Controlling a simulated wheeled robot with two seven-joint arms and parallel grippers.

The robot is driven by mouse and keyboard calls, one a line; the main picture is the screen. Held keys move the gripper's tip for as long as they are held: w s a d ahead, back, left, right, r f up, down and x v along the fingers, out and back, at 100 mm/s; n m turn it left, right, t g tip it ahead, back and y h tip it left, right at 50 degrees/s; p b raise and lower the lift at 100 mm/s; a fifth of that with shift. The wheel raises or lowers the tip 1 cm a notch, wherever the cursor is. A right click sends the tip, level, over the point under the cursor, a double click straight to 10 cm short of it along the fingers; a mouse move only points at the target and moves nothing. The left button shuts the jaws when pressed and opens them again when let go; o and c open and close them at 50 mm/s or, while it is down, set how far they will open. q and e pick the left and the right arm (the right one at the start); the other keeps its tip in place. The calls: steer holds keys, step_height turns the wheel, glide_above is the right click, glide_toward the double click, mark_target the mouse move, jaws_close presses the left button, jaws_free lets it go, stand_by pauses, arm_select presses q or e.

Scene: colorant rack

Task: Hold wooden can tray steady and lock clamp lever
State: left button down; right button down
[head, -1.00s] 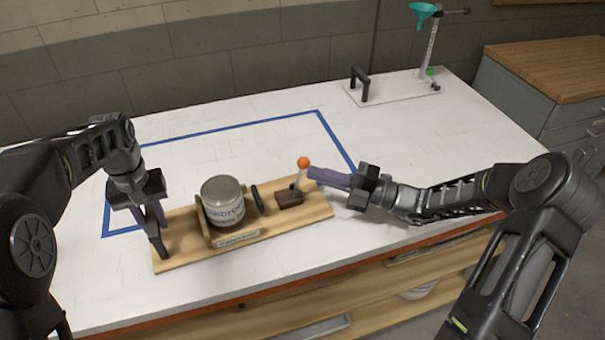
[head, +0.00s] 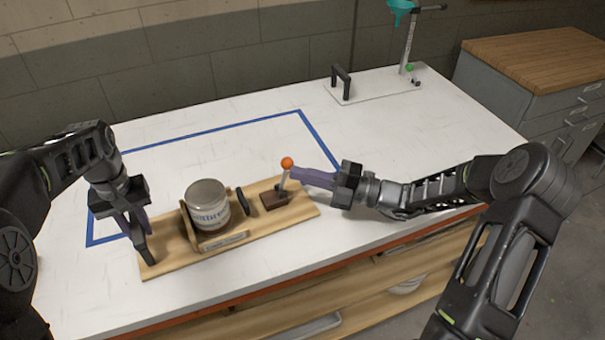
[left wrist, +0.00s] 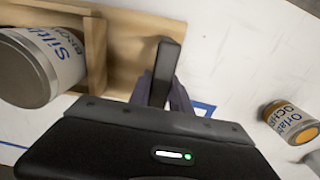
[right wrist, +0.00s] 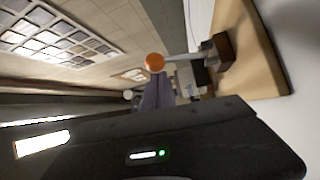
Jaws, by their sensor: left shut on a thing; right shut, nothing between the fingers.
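The wooden can tray (head: 165,252) lies on the white table with a can (head: 207,205) in its cradle. The can also shows in the left wrist view (left wrist: 68,50). My left gripper (head: 141,238) is shut on the dark upright handle (left wrist: 167,60) at the tray's left end. The clamp lever (head: 283,178) stands nearly upright, with an orange knob (head: 287,162) on top and a dark wooden base (head: 274,201). A black pad (head: 243,202) faces the can. My right gripper (head: 296,174) is shut and empty, fingertips at the lever just below the knob; I cannot tell whether they touch.
A second can (left wrist: 290,122) with an ochre label shows in the left wrist view. Blue tape (head: 230,125) outlines an area behind the tray. A stand with a teal funnel (head: 398,8) and a black-handled plate (head: 375,87) is at the back right. The table between is clear.

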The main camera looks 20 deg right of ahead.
steer(key=shift+a, duration=0.1)
stand_by(0.3)
steer(key=s+a+r, duration=0.2)
steer(key=s+a, duration=0.1)
steer(key=s+d+f, duration=0.1)
steer(key=d, duration=0.1)
steer(key=s+d+f, duration=0.1)
steer(key=s+d, duration=0.1)
steer(key=d, duration=0.1)
steer(key=s+d+f, duration=0.2)
steer(key=shift+d, duration=0.3)
